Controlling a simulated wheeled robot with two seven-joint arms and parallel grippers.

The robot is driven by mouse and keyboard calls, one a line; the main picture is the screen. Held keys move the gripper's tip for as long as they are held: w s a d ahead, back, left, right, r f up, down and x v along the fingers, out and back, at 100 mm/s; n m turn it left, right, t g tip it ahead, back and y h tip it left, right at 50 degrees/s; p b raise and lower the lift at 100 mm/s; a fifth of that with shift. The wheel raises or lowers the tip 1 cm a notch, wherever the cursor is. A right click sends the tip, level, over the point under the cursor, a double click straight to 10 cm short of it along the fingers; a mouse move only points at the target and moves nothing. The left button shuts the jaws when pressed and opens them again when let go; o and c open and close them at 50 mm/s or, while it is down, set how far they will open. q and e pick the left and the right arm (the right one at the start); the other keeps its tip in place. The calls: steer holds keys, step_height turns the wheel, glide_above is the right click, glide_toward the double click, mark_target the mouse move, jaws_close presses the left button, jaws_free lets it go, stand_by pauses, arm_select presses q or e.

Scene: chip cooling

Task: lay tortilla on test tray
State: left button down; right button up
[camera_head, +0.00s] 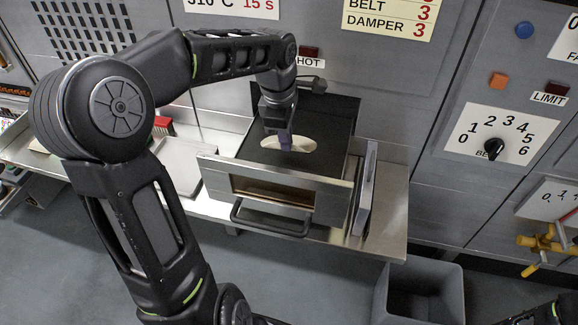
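A pale, flat, round piece that looks like the tortilla (303,144) shows at the top of a dark-topped metal oven box (270,190). It is partly hidden by my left gripper (285,141). My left gripper points down at the tortilla, with its fingertips at or just above it. The fingers are too small and overlapped to tell whether they are open or shut on it. A flat light metal tray (180,168) lies on the shelf left of the oven; I cannot tell whether it is the test tray. My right gripper is not clearly in view.
The oven has a front handle (270,221) and stands on a metal shelf (393,210). A flat panel (365,190) stands upright at its right. A grey bin (420,295) stands on the floor. A knob (494,148) is on the wall at right.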

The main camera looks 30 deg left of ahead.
arm_select(q)
steer(key=shift+f+b, duration=1.6)
steer(key=shift+f, duration=0.75)
steer(key=c, duration=2.1)
jaws_free()
steer(key=o, duration=0.3)
steer(key=s+d+r, duration=0.3)
steer(key=s+r, duration=0.1)
steer(key=s, duration=0.2)
steer(key=shift+s+p, duration=0.15)
steer(key=shift+p, duration=0.15)
